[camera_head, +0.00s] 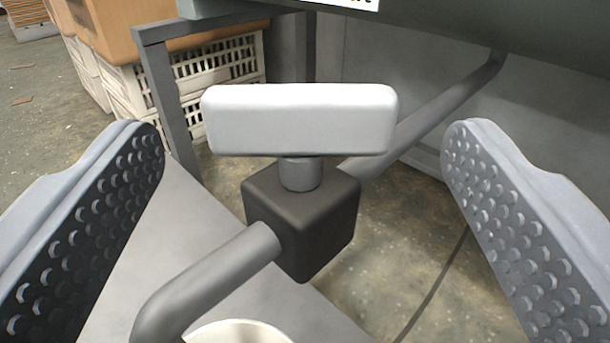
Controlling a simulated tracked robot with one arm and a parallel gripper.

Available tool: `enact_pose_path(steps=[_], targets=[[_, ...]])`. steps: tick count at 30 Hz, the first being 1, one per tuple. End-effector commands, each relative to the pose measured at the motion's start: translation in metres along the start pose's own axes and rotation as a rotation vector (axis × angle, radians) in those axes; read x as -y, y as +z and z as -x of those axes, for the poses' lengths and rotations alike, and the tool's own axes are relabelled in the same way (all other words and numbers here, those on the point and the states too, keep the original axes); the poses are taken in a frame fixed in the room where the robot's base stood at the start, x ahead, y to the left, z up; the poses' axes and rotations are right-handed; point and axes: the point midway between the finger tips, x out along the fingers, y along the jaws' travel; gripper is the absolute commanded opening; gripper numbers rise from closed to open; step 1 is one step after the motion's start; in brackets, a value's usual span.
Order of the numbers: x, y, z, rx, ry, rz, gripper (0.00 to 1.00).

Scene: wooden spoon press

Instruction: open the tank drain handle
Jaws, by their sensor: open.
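The drain handle (299,120) is a white rounded bar lying crosswise in the middle of the view. It sits on a short grey stem above a dark valve block (303,220). A grey pipe (205,283) bends down from the block at the lower left, and another pipe (440,115) runs from behind it up to the right, toward the dark green tank (480,40). My gripper (303,150) is open, with one studded finger on each side of the handle. There is a clear gap between each finger and the handle's ends.
A grey metal frame (165,95) stands behind the handle to the left. White crates (215,70) with orange-brown boxes (105,30) are stacked behind it. A grey flat surface (150,230) and part of a cream round rim (238,332) lie below. A dark cable crosses the floor at right.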

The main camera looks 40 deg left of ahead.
Motion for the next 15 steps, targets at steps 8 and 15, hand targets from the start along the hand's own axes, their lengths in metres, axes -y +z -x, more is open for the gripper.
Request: enact_pose_path(steps=[8,15], targets=[[0.0,-0.002,0.059,-0.003,0.003,-0.002,0.78],[-0.001,0.0,0.091,-0.001,0.002,-0.001,0.78]])
